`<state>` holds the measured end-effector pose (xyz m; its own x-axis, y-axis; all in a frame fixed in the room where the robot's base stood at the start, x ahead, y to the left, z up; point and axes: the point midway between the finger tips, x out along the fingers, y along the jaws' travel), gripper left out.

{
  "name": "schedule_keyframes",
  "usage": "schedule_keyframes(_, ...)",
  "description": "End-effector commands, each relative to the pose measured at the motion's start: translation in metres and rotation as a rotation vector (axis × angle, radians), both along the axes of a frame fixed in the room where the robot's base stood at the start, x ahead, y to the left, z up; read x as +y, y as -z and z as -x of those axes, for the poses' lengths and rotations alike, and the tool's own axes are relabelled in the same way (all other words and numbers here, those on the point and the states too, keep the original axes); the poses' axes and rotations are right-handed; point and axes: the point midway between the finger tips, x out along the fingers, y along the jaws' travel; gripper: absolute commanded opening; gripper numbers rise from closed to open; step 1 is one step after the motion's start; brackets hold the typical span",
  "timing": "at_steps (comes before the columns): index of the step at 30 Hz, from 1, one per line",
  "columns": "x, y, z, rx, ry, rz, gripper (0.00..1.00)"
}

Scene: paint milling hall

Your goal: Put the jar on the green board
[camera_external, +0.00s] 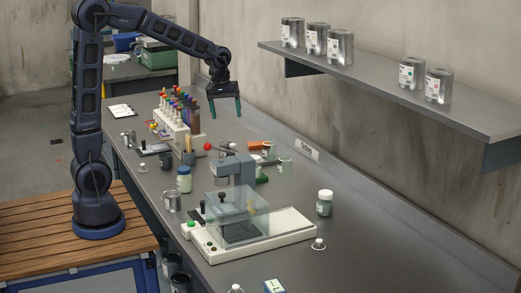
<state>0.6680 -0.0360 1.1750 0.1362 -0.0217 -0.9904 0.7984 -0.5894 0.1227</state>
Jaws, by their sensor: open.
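My gripper (225,108) hangs fingers-down above the back of the bench, open and empty, apart from both jars.
The grey device with a clear guard and white base (280,237) fills the mid-bench. A bottle rack (178,130) stands left of my gripper. A metal mug (172,201) is near the front edge. A wall shelf (400,92) holds several cans. The right bench is mostly clear.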

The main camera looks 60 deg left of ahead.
Motion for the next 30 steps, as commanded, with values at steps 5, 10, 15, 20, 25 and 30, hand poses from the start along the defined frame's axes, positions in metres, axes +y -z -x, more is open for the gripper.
schedule_keyframes(5, -0.011, -0.029, 0.052, -0.052, 0.154, -0.022, 0.75)
schedule_keyframes(10, -0.020, -0.048, 0.100, -0.097, 0.304, -0.052, 0.75)
schedule_keyframes(15, -0.027, -0.059, 0.148, -0.142, 0.451, -0.092, 0.75)
schedule_keyframes(20, -0.034, -0.063, 0.193, -0.180, 0.588, -0.138, 0.75)
schedule_keyframes(25, -0.039, -0.060, 0.238, -0.218, 0.728, -0.190, 0.75)
schedule_keyframes(30, -0.043, -0.054, 0.271, -0.243, 0.838, -0.239, 0.75)
